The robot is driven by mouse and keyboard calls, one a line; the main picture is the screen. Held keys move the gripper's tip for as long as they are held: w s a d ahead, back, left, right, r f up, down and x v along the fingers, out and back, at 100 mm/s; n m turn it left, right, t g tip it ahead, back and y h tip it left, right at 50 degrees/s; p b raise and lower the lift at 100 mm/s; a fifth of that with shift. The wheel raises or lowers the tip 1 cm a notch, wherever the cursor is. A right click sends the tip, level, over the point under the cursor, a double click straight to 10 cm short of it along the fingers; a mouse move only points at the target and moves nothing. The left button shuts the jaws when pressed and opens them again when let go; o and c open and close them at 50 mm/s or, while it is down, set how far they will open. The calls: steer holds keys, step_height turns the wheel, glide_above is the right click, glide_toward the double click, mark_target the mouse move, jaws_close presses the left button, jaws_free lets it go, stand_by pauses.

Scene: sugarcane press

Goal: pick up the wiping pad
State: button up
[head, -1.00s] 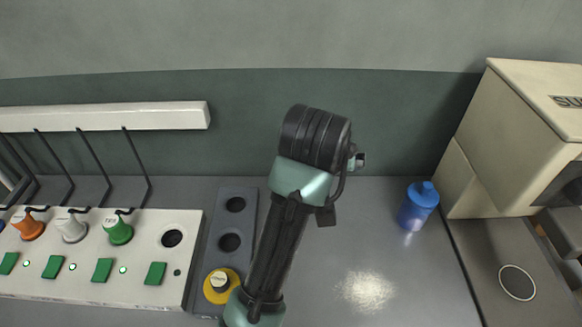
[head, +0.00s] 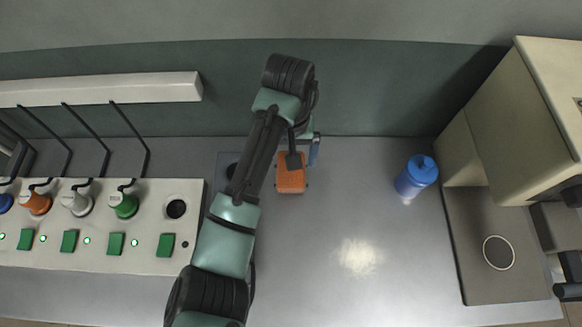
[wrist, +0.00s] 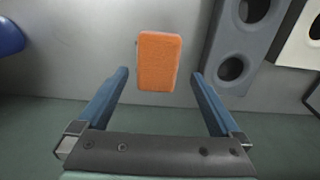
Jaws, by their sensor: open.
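The wiping pad is an orange rectangular block (head: 290,180) lying on the grey counter, just below my wrist in the head view. It also shows in the wrist view (wrist: 158,61), lying ahead of the fingertips and roughly between their lines. My gripper (wrist: 160,76) is open and empty, with its two blue fingers apart on either side of the pad's near end. In the head view my gripper is mostly hidden by the arm, with a blue finger (head: 314,152) showing above the pad. I cannot tell the height between fingertips and pad.
A blue bottle (head: 416,176) stands to the right of the pad. A dark holder with round holes (head: 228,161) lies left, beside a white panel (head: 150,223) with green switches and coloured plugs. A beige machine (head: 518,130) stands at the right. The front middle counter is clear.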

mark_target(291, 173)
steer(key=shift+s+d+f, duration=0.1)
steer(key=shift+s+f, duration=0.1)
steer(key=shift+f, duration=1.35)
steer(key=shift+s+d+f, duration=0.1)
steer(key=shift+s+f, duration=0.1)
steer(key=shift+f, duration=1.3)
steer(key=c, duration=1.3)
step_height(291, 173, up, 10)
steer(key=shift+r+p, duration=0.1)
steer(key=shift+p, duration=0.2)
